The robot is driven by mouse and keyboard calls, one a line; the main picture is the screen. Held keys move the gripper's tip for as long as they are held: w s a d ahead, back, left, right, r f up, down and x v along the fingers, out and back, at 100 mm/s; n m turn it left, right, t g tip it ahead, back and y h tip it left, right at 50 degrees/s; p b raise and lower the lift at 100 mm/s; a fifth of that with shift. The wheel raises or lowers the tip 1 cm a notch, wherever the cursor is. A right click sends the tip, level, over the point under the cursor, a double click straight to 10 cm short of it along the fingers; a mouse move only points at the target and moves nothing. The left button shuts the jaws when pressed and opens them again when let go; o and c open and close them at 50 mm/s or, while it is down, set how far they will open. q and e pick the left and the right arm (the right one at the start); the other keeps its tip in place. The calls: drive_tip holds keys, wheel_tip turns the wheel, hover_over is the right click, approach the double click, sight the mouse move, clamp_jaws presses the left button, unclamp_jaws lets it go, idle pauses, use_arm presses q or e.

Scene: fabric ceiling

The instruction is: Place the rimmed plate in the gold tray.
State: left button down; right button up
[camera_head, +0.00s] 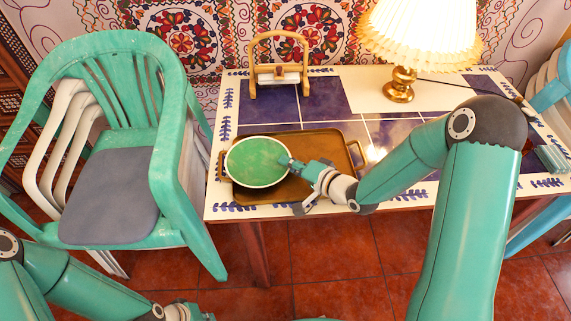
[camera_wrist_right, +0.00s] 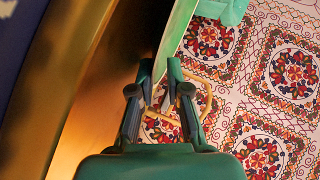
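The rimmed plate (camera_head: 256,162), green with a pale rim, is over the left part of the gold tray (camera_head: 325,142). The plate covers part of the tray's left side; the head view does not clearly show whether it touches the tray floor. My right gripper (camera_head: 290,165) is at the plate's right rim. In the right wrist view the plate (camera_wrist_right: 178,35) shows nearly edge-on, its rim between the fingertips of my right gripper (camera_wrist_right: 160,75), with the gold tray (camera_wrist_right: 105,95) at the left. My left gripper (camera_head: 187,313) is at the bottom edge, mostly cut off.
The tiled table (camera_head: 405,135) also holds a wooden-framed stand (camera_head: 278,72) at the back and a lamp (camera_head: 399,85) at the back right. A green chair (camera_head: 115,130) with a grey cushion stands left of the table. A brush (camera_head: 552,158) is at the right edge.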

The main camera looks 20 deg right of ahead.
drive_tip(key=shift+r, duration=0.15)
drive_tip(key=v, duration=0.9)
drive_tip(key=shift+s+d+r, duration=0.1)
drive_tip(key=shift+d, duration=0.1)
drive_tip(key=p+v, duration=0.2)
drive_tip(key=p, duration=0.5)
drive_tip(key=shift+r+p, duration=0.1)
drive_tip(key=shift+p, duration=0.25)
drive_tip(key=shift+s+d+p, duration=0.1)
drive_tip(key=shift+s+p, duration=0.2)
drive_tip(key=shift+p, duration=0.45)
